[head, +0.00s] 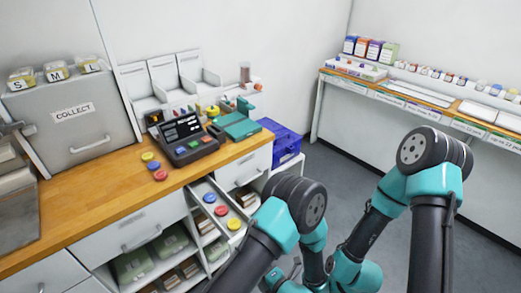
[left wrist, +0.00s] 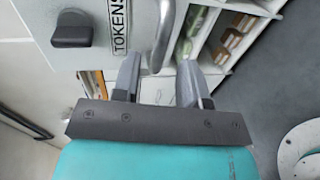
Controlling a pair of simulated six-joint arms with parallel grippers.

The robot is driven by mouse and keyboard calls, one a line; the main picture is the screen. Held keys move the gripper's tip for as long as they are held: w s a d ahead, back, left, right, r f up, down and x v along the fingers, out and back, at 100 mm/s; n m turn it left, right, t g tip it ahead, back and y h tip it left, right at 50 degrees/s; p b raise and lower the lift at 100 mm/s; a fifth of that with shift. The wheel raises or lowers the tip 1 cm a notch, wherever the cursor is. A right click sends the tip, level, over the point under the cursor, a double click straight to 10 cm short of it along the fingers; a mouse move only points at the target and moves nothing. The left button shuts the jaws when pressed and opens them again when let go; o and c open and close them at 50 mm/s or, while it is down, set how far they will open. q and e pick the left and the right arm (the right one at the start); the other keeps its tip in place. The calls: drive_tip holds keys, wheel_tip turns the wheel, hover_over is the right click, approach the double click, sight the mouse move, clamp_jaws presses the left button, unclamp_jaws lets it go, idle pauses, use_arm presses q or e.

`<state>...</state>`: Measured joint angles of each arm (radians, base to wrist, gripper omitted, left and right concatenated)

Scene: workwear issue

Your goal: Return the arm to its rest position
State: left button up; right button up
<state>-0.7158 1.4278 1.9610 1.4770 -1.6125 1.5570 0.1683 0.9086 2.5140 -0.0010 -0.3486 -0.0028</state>
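In the left wrist view, my left gripper (left wrist: 158,72) has its two fingers apart. A curved metal handle (left wrist: 163,38) on a pale front labelled TOKENS (left wrist: 120,25) lies ahead of and between the fingertips. I see no clear contact with it. In the head view, my left arm (head: 290,205) reaches up from the bottom centre and its gripper is hidden. My right arm (head: 430,170) is bent at the right, and its gripper does not show.
An open drawer (head: 207,186) holding blue, red and yellow tokens sticks out below the wooden counter (head: 95,205). A dark keypad device (head: 185,137) and several tokens stand on the counter. A blue crate (head: 285,142) is beyond it. Grey floor (head: 345,180) is open between counter and right shelf (head: 415,100).

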use_arm(q)
drive_tip(key=shift+w+x, duration=0.2)
drive_tip(key=shift+x, duration=1.6)
drive_tip(key=shift+d+r, duration=0.1)
drive_tip(key=shift+d, duration=0.05)
